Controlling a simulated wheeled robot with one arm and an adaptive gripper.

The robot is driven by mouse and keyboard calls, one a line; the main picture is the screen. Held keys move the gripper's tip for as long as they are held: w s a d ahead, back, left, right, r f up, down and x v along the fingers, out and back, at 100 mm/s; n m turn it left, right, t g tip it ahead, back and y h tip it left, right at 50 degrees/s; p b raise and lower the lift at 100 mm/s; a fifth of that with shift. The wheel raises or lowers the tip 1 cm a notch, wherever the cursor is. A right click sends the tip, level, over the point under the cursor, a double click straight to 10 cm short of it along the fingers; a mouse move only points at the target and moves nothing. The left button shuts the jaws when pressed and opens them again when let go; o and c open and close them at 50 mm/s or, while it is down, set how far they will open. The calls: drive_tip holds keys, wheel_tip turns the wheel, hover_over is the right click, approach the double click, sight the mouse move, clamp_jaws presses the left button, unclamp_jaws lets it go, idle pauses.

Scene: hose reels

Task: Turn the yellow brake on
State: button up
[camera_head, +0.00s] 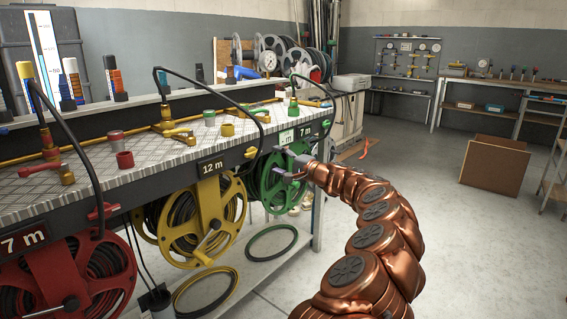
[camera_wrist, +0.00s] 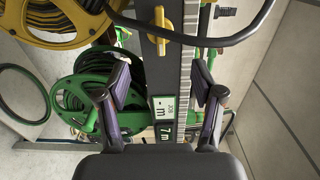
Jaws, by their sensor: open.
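The yellow brake (camera_head: 251,152) is a small yellow lever on the dark front rail of the bench, right of the 12 m label (camera_head: 212,165) and above the yellow reel (camera_head: 205,220). In the wrist view, a yellow lever (camera_wrist: 160,20) that looks like this brake stands on the dark rail, beyond the fingertips near the top edge. My gripper (camera_head: 284,163) is open and empty in front of the rail by the green reel (camera_head: 280,188), to the right of the brake. In the wrist view, my gripper (camera_wrist: 160,84) has its fingers wide apart on either side of the rail and its labels.
A black hose (camera_head: 235,103) arches over the bench and comes down near the brake. The red reel (camera_head: 70,270) hangs at the left. A lower shelf (camera_head: 250,270) carries loose hose coils. The floor (camera_head: 470,250) to the right is clear around a brown board (camera_head: 494,165).

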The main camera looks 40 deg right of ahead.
drive_tip(key=shift+v, duration=0.9)
drive_tip(key=shift+a, duration=0.1)
